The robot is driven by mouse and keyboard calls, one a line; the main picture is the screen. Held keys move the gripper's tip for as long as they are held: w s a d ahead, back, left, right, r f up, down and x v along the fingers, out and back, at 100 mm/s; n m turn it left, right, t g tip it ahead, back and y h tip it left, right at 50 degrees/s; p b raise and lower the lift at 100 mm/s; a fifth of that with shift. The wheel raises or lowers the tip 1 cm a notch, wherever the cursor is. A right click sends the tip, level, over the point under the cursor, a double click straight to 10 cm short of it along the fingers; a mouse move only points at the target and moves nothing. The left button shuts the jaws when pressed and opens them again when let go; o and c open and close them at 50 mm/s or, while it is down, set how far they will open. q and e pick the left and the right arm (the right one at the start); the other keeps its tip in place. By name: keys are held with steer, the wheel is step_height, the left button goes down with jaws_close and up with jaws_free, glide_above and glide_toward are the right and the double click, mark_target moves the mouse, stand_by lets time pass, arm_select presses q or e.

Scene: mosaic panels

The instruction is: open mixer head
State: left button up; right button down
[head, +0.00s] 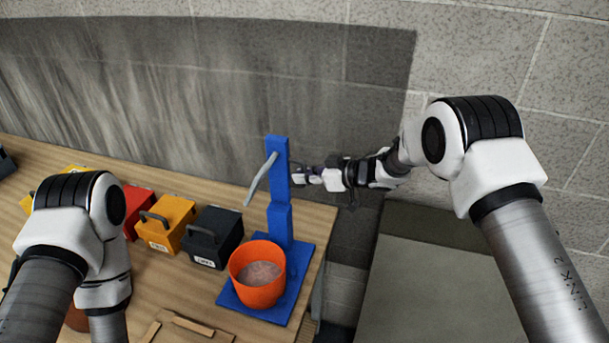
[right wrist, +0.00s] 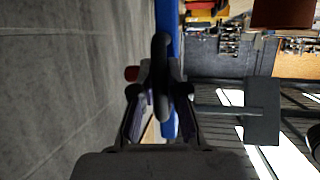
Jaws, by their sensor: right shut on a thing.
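The blue mixer (head: 280,220) stands near the table's right edge. Its blue head (head: 278,165) points up, tilted back above the column, with the grey beater (head: 261,180) sticking out to the left. The orange bowl (head: 258,287) sits upright on the mixer's blue base (head: 285,308) and holds a pinkish-grey content. My right gripper (head: 300,176) is at the right side of the raised head. In the right wrist view, its fingers (right wrist: 160,108) are shut on a dark handle (right wrist: 161,62) beside the blue mixer. My left gripper does not show; only its arm is in view.
Black (head: 213,238), yellow (head: 166,222) and red (head: 138,205) boxes with handles stand left of the mixer. Flat wooden pieces (head: 190,326) lie at the table's front. A grey wall (head: 200,90) rises behind. A grey surface (head: 435,285) lies to the right.

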steer(key=shift+r, duration=0.1)
steer(key=c, duration=1.3)
jaws_free()
steer(key=shift+o, duration=0.6)
steer(key=v, duration=1.2)
steer(key=shift+w, duration=0.1)
